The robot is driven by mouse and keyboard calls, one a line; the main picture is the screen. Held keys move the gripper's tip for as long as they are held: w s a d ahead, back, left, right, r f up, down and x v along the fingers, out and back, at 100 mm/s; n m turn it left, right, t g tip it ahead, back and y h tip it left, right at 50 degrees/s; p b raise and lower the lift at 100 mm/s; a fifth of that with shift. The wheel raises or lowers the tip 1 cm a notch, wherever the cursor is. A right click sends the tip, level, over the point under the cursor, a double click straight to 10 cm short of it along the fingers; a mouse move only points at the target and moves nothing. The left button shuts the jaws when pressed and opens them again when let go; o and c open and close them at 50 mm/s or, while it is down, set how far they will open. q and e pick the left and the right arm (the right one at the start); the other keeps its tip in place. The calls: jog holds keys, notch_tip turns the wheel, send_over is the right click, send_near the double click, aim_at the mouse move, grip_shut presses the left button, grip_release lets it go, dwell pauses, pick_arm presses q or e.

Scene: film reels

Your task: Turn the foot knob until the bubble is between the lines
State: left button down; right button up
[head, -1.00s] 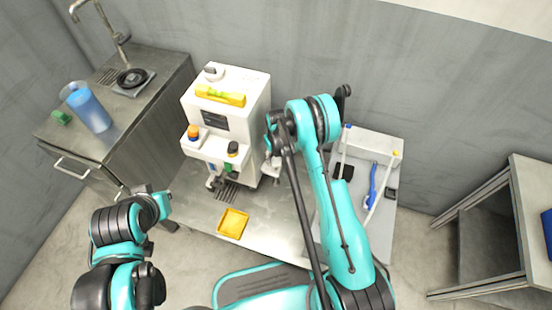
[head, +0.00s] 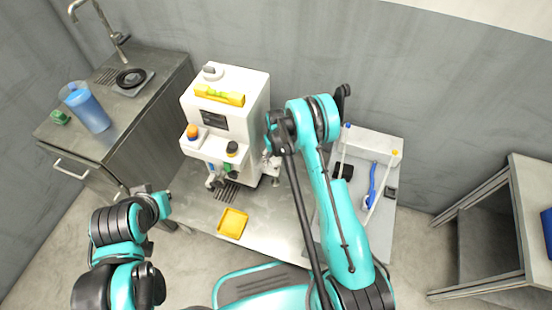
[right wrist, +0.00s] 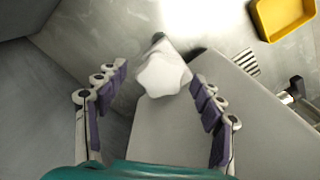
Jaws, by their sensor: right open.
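The white machine (head: 236,90) stands on the metal table, with a yellow spirit level (head: 219,95) on top. The level's vial is greenish; its bubble and lines are too small to make out. A white, lobed foot knob (right wrist: 162,75) shows in the right wrist view beside the machine's side wall (right wrist: 240,112). My right gripper (right wrist: 160,80) is open, its purple-padded fingers on either side of the knob, with gaps visible. In the head view, my right gripper (head: 271,164) is at the machine's right side, partly covered by my arm. My left gripper (head: 141,190) is at lower left, its fingers unclear.
A yellow tray (head: 232,223) lies in front of the machine. A pale grey unit (head: 383,146) with a blue-handled tool (head: 373,181) stands to the right. A sink counter (head: 145,65) with a blue jug (head: 92,112) is at the left.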

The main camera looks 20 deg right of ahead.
jog(key=shift+r, duration=0.15)
notch_tip(320, 180, up, 12)
dwell(0.3)
dwell(0.4)
notch_tip(320, 180, up, 11)
jog(key=t, duration=0.2)
send_over(276, 160)
jog(key=s, duration=0.3)
jog(key=s+r+t, duration=0.1)
jog(key=s+r, duration=0.6)
jog(key=r, duration=0.1)
jog(key=s+r+t, duration=0.2)
jog(key=s, duration=0.6)
jog(key=s+r+m+t, duration=0.1)
jog(key=s+r+t, duration=0.1)
jog(key=s, duration=0.5)
jog(key=shift+s+d+r, duration=0.25)
jog(key=shift+s+r, duration=0.05)
jog(key=shift+s, duration=0.1)
dwell(1.1)
